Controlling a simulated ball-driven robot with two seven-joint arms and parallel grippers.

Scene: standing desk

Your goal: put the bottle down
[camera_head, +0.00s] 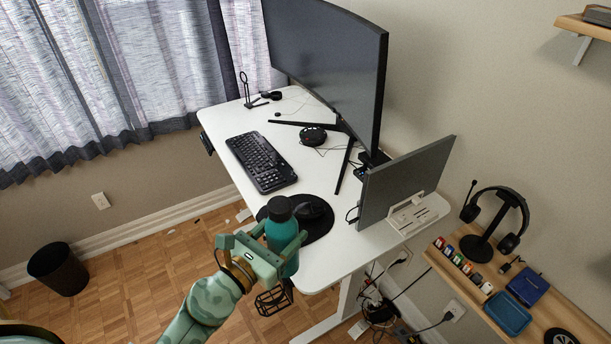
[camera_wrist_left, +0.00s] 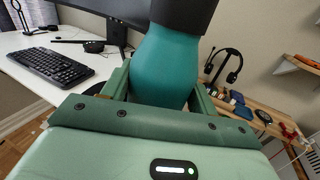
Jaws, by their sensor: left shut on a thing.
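The teal bottle (camera_head: 282,234) with a dark cap is upright between the fingers of my left gripper (camera_head: 279,250), at the near edge of the white desk (camera_head: 315,258). My left gripper is shut on it. In the left wrist view the bottle (camera_wrist_left: 166,66) fills the space between the fingers (camera_wrist_left: 160,100), and its top runs out of the picture. The bottle's base is partly hidden, and I cannot tell whether it touches anything. My right gripper is in neither view.
A black round mat with a mouse (camera_head: 312,208) lies just behind the bottle. A keyboard (camera_head: 261,162), a large monitor (camera_head: 330,65) and a smaller screen (camera_head: 403,180) stand on the desk. A wooden shelf (camera_head: 470,292) with headphones (camera_head: 495,220) is at right. The desk's left front strip is clear.

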